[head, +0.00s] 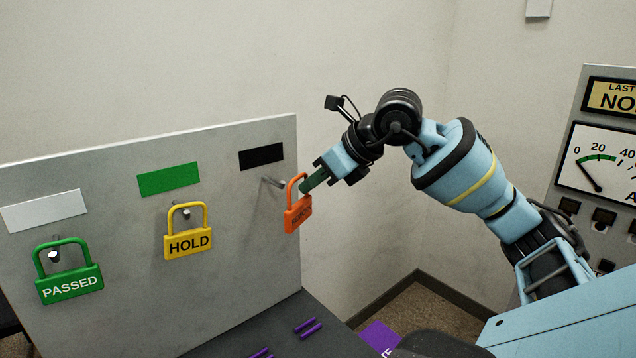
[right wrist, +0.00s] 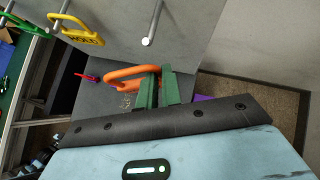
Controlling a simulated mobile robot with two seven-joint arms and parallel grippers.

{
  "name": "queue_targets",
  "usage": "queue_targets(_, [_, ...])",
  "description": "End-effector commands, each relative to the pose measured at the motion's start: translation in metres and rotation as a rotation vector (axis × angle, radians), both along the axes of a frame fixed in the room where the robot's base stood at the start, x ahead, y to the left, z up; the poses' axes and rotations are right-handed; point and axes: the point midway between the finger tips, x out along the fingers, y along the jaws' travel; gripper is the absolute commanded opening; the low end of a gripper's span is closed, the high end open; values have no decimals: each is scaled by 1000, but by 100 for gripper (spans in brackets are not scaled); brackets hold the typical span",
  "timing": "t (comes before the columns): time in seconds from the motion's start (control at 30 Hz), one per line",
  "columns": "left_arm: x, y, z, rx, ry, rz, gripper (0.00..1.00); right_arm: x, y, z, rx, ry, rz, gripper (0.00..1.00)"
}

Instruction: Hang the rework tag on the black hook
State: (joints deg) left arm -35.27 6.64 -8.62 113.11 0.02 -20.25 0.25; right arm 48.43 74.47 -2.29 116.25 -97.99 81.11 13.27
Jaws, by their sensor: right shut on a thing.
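The orange rework tag (head: 298,214) is a padlock-shaped tag with a loop on top, its lettering seen at a slant. My right gripper (head: 308,186) is shut on its loop, and the tag hangs upright just right of the hook (head: 270,181) under the black label (head: 262,157). In the right wrist view, the green fingers (right wrist: 157,90) pinch the orange loop (right wrist: 130,74). The bare hook (right wrist: 152,24) shows there above the loop, with a gap between them. My left gripper is not in view.
On the grey board (head: 225,255), a yellow HOLD tag (head: 188,243) hangs under a green label, and a green PASSED tag (head: 70,285) hangs under a white label. Purple pieces (head: 308,327) lie on the dark surface below. A gauge panel (head: 600,165) stands at right.

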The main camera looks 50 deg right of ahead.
Motion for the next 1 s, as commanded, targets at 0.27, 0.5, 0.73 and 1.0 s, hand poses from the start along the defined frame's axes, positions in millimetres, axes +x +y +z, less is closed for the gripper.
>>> queue_targets(0.27, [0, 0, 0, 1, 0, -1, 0, 14, -2, 0, 0, -4, -1, 0])
queue_targets(0.5, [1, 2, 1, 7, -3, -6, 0, 26, -3, 0, 1, -4, -1, 0])
queue_targets(0.73, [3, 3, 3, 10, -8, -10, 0, 38, -4, 1, -1, -3, 1, 0])
queue_targets(1.0, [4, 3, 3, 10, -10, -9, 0, 52, -6, 0, 1, -3, 0, 0])
